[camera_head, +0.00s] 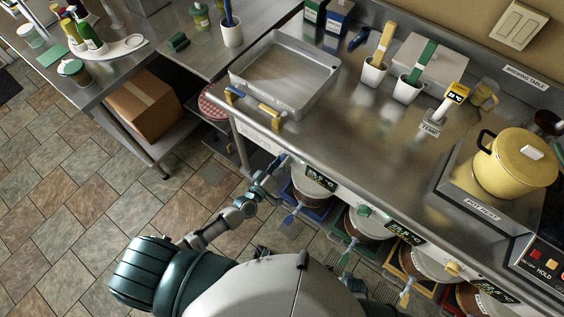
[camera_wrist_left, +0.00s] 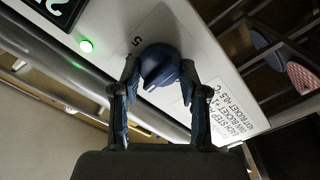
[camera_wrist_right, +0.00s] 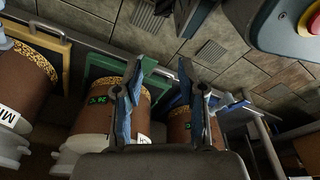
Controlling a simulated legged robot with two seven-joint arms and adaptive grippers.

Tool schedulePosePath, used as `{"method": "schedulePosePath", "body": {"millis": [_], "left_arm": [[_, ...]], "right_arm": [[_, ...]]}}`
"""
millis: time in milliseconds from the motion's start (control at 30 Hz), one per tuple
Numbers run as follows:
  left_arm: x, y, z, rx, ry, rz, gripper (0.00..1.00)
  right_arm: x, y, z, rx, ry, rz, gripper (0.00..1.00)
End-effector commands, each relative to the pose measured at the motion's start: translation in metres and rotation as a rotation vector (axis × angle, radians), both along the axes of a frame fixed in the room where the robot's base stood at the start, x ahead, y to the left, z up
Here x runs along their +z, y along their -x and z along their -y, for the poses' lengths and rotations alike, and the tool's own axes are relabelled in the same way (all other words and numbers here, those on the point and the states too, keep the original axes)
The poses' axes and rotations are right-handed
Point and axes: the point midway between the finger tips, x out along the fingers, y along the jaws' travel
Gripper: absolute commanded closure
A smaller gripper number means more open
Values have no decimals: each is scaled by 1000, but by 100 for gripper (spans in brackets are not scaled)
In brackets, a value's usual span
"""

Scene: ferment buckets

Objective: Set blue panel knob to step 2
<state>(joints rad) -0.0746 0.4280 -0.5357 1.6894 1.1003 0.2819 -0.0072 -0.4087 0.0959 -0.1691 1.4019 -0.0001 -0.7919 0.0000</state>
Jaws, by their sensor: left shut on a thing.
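The blue panel knob (camera_wrist_left: 160,64) is a dark blue round knob on a pale panel, seen in the left wrist view. My left gripper (camera_wrist_left: 159,76) is shut on it, with one finger on each side. A printed 5 stands beside the knob; the step it points to cannot be read surely. In the head view my left gripper (camera_head: 276,168) is at the table's front edge, beside the leftmost dark display (camera_head: 320,179), and hides the knob. My right gripper (camera_wrist_right: 160,80) is open and empty above the buckets in the right wrist view.
A lit green lamp (camera_wrist_left: 86,46) is on the panel near the knob. A metal tray (camera_head: 286,78) stands on the table above. Buckets (camera_head: 316,184) with coloured taps stand below the table edge. A yellow pot (camera_head: 514,165) is at the right.

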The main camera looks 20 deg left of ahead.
Motion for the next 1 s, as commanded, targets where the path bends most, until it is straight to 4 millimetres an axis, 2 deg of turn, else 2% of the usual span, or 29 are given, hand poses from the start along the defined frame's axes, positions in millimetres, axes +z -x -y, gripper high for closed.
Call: {"method": "schedulePosePath", "body": {"millis": [33, 233, 433, 700, 967, 1000], "left_arm": [[-6, 2, 0, -2, 26, -21, 91], [-6, 2, -1, -1, 131, -59, 91], [-7, 2, -1, -1, 190, -82, 91], [-7, 2, -1, -1, 212, -91, 91], [-7, 2, -1, -1, 211, -91, 91], [-7, 2, -1, -1, 211, -91, 54]], "right_arm": [[0, 0, 0, -1, 0, -1, 60], [3, 7, 0, -4, 1, -14, 60], [6, 3, 0, -6, 0, -11, 60], [10, -4, 0, -5, 0, 3, 60], [9, -3, 1, -4, 2, -1, 60], [8, -2, 1, -4, 2, -2, 60]]}}
